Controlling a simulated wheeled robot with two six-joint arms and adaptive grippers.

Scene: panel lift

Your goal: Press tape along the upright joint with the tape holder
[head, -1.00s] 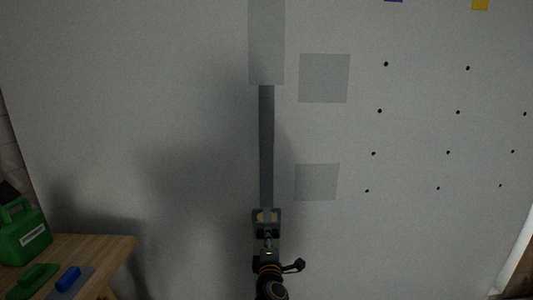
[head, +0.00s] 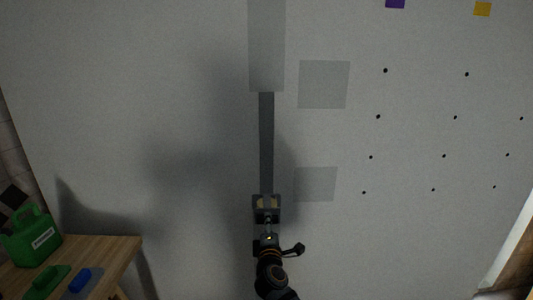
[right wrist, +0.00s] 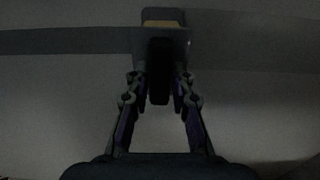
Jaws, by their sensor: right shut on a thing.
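The tape holder (head: 266,201), a grey block with tan patches, is at the wall, at the lower end of a narrow dark upright strip (head: 266,145). Above it, a wider pale band (head: 266,45) continues to the top edge of the head view. My right gripper (head: 268,226) is below the holder and shut on it. In the right wrist view, both fingers close on the holder's dark handle (right wrist: 159,75). There the dark strip (right wrist: 65,40) runs left from the holder, and a wider, fainter band (right wrist: 255,40) runs right. Contact with the wall is unclear. My left gripper is out of view.
A wooden table (head: 115,252) at lower left bears a green container (head: 32,240), a green tool (head: 45,281) and a blue-handled tool (head: 81,278). The pale wall (head: 180,80) has square grey patches (head: 324,84) and dark dots right of the strip.

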